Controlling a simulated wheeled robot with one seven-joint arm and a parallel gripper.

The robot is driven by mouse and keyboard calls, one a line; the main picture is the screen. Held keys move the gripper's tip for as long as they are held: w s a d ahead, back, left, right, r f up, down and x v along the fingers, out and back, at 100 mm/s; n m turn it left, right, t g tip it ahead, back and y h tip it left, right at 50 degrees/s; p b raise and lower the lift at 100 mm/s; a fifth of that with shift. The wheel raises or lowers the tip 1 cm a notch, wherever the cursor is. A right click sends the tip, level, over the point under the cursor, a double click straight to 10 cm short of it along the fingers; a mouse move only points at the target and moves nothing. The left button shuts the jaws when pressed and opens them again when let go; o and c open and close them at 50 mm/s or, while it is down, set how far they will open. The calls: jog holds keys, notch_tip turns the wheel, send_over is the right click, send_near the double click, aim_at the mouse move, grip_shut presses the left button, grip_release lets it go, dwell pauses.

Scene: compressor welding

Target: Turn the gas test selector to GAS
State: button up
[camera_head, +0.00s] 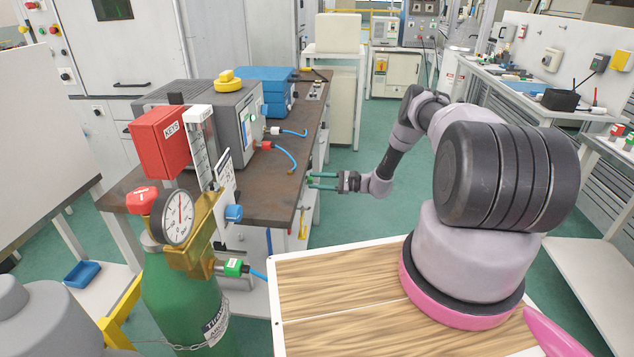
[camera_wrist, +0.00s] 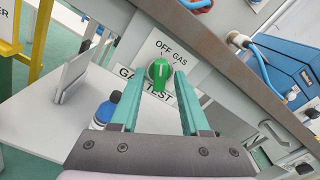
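The gas test selector is a green knob (camera_wrist: 160,74) on a white plate (camera_wrist: 186,62) in the wrist view. The plate reads OFF and GAS above the knob and GAS TEST below it. A short white mark shows on the knob's face, but I cannot tell which word it points to. My gripper (camera_wrist: 157,82) is open, its two teal fingers reaching toward the knob, one on each side in the picture. I cannot tell whether they touch it. In the head view my gripper (camera_head: 322,181) is beside the bench's right edge, and the knob cannot be made out.
The brown-topped bench (camera_head: 268,200) carries a grey unit (camera_head: 232,115), blue cases (camera_head: 265,85) and a red KEYS box (camera_head: 160,140). A green gas cylinder (camera_head: 180,300) with a gauge stands in front. Floor right of the bench is clear.

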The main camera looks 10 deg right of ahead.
grip_shut()
jog(key=shift+m, duration=0.4)
jog(key=m, duration=1.1)
jog(key=shift+d, duration=0.1)
dwell(0.4)
jog(key=shift+o, duration=1.2)
grip_release()
